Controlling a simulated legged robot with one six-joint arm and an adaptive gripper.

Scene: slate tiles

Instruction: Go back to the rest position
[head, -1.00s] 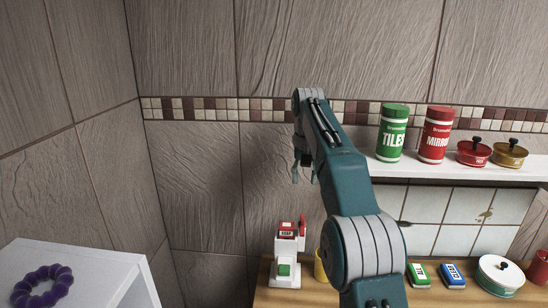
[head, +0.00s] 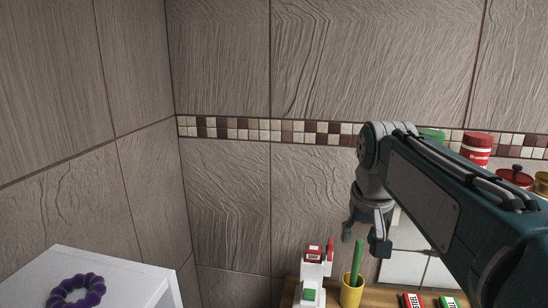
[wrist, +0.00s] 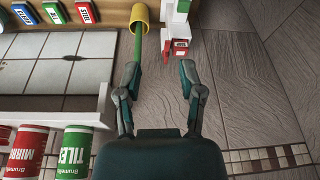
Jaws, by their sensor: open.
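My gripper (head: 376,236) hangs at the end of my teal arm in the head view, pointing down in front of the tiled wall, above the counter and the yellow cup. In the wrist view my gripper (wrist: 160,68) has its two fingers spread apart with nothing between them.
A yellow cup (head: 352,290) with a green stick (head: 356,262) and a white-and-red dispenser (head: 314,277) stand below the gripper. A shelf holds a red canister (head: 476,149), partly behind my arm. A purple ring (head: 76,291) lies on the white surface at left.

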